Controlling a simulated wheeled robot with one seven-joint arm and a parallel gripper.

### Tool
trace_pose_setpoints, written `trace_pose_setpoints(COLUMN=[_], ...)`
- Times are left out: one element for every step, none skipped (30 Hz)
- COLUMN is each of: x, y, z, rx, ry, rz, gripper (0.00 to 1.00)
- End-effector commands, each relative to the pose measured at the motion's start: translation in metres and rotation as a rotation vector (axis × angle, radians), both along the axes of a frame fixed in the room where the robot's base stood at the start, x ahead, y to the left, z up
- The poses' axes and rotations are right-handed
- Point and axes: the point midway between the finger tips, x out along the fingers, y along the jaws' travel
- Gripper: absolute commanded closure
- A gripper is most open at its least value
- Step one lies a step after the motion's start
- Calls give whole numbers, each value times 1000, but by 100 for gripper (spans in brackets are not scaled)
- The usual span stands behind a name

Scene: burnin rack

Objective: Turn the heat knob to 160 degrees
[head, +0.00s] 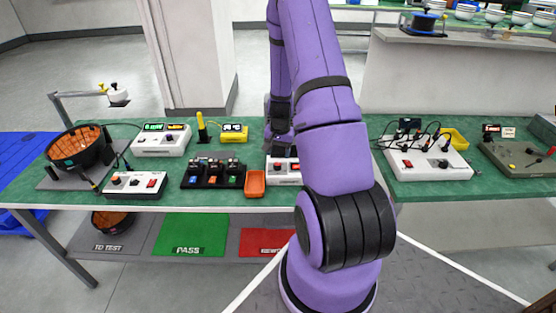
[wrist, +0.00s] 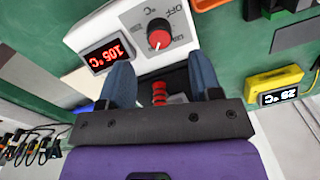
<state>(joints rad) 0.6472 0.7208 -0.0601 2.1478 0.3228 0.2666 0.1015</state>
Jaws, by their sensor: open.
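In the wrist view, a white heater unit (wrist: 127,25) carries a round knob with a red cap (wrist: 158,40) on its top face. A dial print and an upside-down "OFF" surround the knob. The unit's red display (wrist: 107,54) appears to read 105 °C, upside down. My gripper (wrist: 158,63) is open, its two blue fingers apart just short of the knob and holding nothing. A red ribbed piece (wrist: 158,92) shows between the fingers.
An orange tray (head: 255,184) and a black rack of several small modules (head: 212,174) are left of the unit. A yellow meter (head: 233,134) stands behind them; it also shows in the wrist view (wrist: 275,87). Another white box with cables (head: 428,160) is on the right.

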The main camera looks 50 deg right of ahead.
Motion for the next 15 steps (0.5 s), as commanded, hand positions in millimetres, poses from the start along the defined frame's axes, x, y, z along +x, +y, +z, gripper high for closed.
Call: trace_pose_setpoints(x=[0,0,0,-1,-1,-1,-1,-1,-1,-2,-2,-2,-2,-2,-2], y=[0,0,-1,-1,-1,-1,-1,-1,-1,-1,-1,-1,-1,-1,-1], z=[10,15,22,26,30,35,39,42,45,47,49,51,52,53,54], rx=[-3,-2,-2,-2,-2,-2,-1,-1,-1,-1,0,-1,-1,-1,-1], ry=[-3,-2,-2,-2,-2,-1,-2,-2,-1,0,0,0,0,0,0], rz=[2,2,2,1,1,2,2,2,2,2,1,1,0,0,0], gripper=[42,42,42,42,42,42,42,42,42,42,42,42,42,42,42])
